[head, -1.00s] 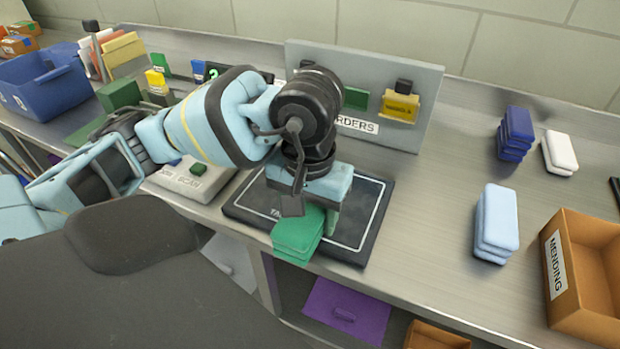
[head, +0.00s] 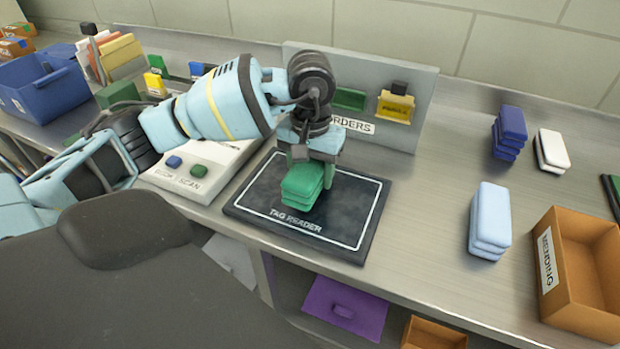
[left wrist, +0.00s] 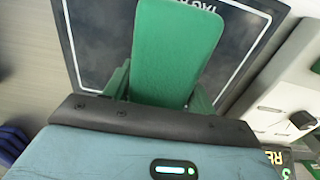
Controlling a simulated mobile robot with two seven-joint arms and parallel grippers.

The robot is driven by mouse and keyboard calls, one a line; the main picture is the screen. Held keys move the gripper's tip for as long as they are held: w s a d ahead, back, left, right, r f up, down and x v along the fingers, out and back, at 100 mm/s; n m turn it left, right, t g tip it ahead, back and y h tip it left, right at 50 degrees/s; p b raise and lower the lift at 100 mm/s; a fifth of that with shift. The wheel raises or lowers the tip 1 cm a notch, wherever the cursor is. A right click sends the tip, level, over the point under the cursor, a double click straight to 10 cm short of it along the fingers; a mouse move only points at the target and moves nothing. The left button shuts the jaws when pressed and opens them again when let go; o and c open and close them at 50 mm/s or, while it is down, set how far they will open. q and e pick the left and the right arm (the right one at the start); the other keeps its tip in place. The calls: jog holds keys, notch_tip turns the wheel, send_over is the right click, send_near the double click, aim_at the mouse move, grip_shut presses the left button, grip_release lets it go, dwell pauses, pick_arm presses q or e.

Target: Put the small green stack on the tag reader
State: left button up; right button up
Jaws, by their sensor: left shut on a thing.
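The small green stack (head: 303,186) is over the black tag reader (head: 352,229), inside its white outline, in the head view. My left gripper (head: 308,176) is shut on the stack from behind. In the left wrist view the green stack (left wrist: 176,48) sticks out between the fingers, above the dark reader pad (left wrist: 240,40). I cannot tell whether the stack's underside touches the reader. My right gripper is not in view.
A scan box (head: 205,165) with blue and green buttons stands left of the reader. An orders board (head: 425,85) stands behind. Light blue (head: 490,220) and dark blue (head: 509,132) stacks and the mending box (head: 570,300) are to the right.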

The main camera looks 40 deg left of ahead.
pick_arm(q)
jog(key=shift+f, duration=1.25)
jog(key=shift+f, duration=0.15)
jog(key=shift+f, duration=0.1)
jog(key=o, duration=1.1)
notch_tip(320, 180, up, 12)
jog(key=shift+r, duration=0.25)
